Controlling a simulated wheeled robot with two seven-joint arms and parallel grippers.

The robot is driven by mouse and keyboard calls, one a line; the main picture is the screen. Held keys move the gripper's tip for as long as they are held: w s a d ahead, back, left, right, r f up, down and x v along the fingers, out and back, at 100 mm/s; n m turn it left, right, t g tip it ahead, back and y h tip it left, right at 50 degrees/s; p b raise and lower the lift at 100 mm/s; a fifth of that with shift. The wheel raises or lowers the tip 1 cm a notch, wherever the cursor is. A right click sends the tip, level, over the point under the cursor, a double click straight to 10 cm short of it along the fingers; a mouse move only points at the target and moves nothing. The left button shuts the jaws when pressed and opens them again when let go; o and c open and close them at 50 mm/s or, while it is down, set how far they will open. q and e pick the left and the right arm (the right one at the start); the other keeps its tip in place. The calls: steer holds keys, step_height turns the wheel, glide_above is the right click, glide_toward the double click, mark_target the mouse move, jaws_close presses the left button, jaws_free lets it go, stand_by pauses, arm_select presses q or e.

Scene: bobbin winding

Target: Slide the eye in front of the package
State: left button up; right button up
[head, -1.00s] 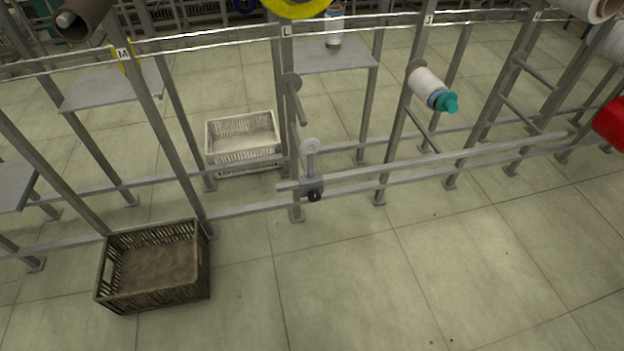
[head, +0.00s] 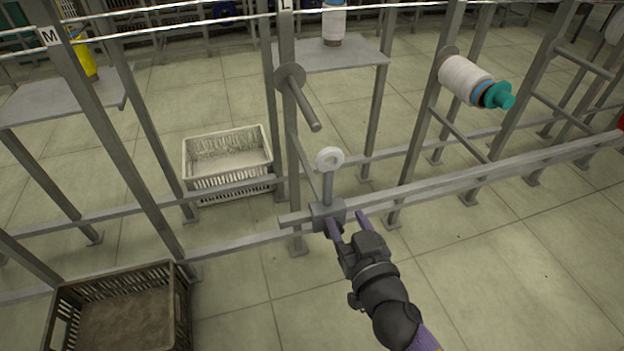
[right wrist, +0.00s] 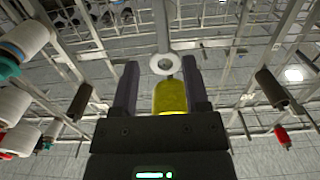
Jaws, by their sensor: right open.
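The eye is a white ring (head: 330,159) on a short grey post, carried by a grey sliding block (head: 327,213) on the horizontal rail. The ring also shows in the right wrist view (right wrist: 164,64), ahead of the fingertips. My right gripper (head: 348,222) is open just in front of the rail. Its left finger is close to the block and its right finger lies to the right of it; contact cannot be told. A white package (head: 466,79) with a teal end sits on a holder to the right of the eye. My left gripper is out of view.
The rail (head: 470,181) runs right from the block, past several uprights. A bare peg (head: 304,104) sticks out above the eye. A dark crate (head: 186,318) stands at lower left, a white crate (head: 229,184) behind the rail. Floor at lower right is clear.

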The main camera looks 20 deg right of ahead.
mark_target(330, 181)
steer(key=shift+t, duration=0.3)
steer(key=w, duration=0.3)
steer(key=w+r+b, duration=0.1)
steer(key=w, duration=0.5)
steer(key=shift+a+r, duration=0.15)
steer(key=shift+r, duration=0.05)
steer(key=shift+w, duration=0.45)
steer(key=shift+c, duration=0.6)
steer(key=c, duration=0.5)
jaws_close()
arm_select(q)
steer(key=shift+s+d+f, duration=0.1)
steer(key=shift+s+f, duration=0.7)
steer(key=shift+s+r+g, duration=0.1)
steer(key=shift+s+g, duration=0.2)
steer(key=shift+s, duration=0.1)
